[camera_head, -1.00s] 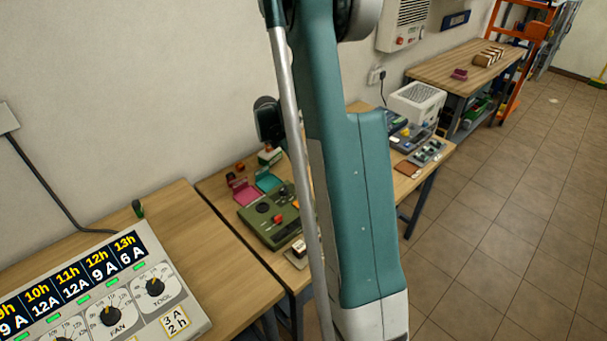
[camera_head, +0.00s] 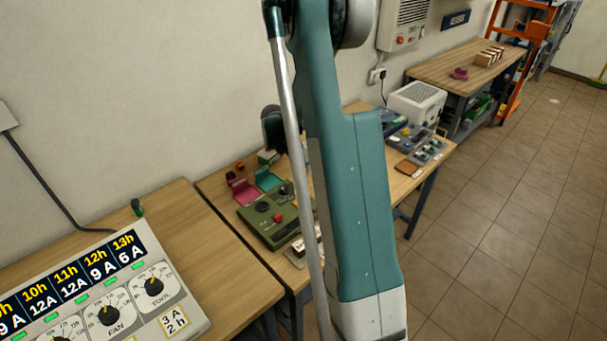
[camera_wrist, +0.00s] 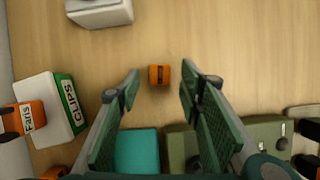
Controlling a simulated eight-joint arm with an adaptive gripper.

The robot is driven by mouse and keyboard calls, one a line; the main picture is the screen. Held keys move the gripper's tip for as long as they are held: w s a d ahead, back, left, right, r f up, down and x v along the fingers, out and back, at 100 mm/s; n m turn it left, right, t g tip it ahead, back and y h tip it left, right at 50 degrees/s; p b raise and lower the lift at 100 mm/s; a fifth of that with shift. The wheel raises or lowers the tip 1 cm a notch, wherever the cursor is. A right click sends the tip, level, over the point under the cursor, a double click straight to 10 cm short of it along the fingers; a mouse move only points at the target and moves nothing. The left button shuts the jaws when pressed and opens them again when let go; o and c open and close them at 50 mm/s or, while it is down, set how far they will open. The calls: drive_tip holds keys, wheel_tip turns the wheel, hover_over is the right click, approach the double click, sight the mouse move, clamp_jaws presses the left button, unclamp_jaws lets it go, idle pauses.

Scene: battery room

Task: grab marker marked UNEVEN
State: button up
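In the wrist view my gripper (camera_wrist: 160,84) is open, its two green-padded fingers apart and pointing down at the wooden table. A small orange block with a dark band (camera_wrist: 159,74) lies on the table between and just beyond the fingertips; no wording is readable on it. Another orange block with a white label (camera_wrist: 29,117), which seems to read "Faris", is at the left edge by the CLIPS box. A further orange piece (camera_wrist: 54,172) is partly cut off at the bottom. I cannot read UNEVEN on any of them.
The white and green CLIPS box (camera_wrist: 68,98) stands left of the fingers, and a pale box (camera_wrist: 102,11) lies at the top. A teal tray (camera_wrist: 137,150) and an olive control panel (camera_wrist: 265,132) are close below and right. Bare wood is around the banded block.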

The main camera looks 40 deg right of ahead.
drive_tip(key=shift+x, duration=1.2)
drive_tip(key=c, duration=0.9)
